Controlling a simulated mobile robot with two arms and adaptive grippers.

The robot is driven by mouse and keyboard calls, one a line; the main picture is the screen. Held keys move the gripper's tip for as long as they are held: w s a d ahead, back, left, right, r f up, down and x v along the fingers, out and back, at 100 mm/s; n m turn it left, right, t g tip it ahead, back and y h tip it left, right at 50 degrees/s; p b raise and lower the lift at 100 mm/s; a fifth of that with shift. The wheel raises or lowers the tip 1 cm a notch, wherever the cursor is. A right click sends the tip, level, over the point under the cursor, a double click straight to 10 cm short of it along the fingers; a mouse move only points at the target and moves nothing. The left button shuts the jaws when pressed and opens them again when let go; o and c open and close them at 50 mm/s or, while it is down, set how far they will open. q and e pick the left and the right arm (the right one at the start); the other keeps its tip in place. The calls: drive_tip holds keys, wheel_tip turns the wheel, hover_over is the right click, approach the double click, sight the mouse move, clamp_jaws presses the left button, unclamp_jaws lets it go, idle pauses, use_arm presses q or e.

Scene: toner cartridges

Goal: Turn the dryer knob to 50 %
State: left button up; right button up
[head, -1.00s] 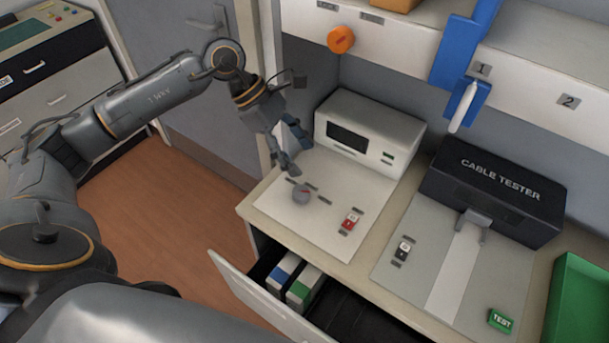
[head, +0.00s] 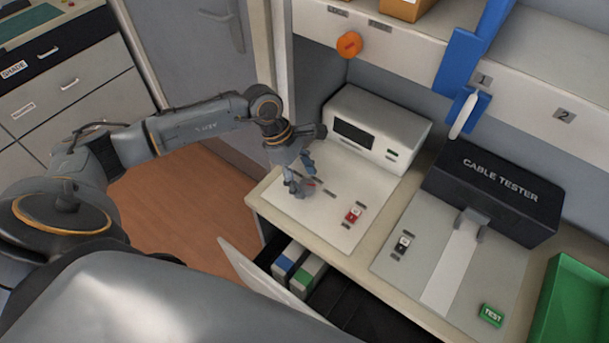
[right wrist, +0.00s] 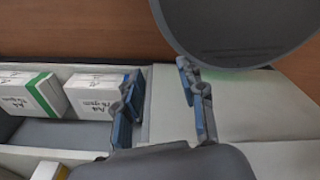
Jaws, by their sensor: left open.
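The dryer is a white box with a dark window (head: 378,128) at the back of a white panel (head: 335,225) in the head view. The small grey knob on that panel is mostly hidden by my left gripper (head: 301,182). A bit of red shows beside the fingers, and the knob's setting cannot be read. My left gripper points down with its fingers apart around or just above the knob; I cannot tell whether they touch it. My right gripper (right wrist: 160,105) shows in the right wrist view, fingers apart, with the pale drawer edge behind them.
A red switch (head: 354,214) sits right of the knob. The black cable tester (head: 495,190) and a green tray (head: 585,295) stand further right. The open drawer (head: 262,280) below holds white boxes (right wrist: 95,92). An orange knob (head: 349,45) is on the shelf front.

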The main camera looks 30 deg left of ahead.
use_arm(q)
drive_tip(key=shift+d+f, duration=0.2)
drive_tip(key=shift+f, duration=0.3)
drive_tip(key=shift+c, duration=0.2)
drive_tip(key=c, duration=1.1)
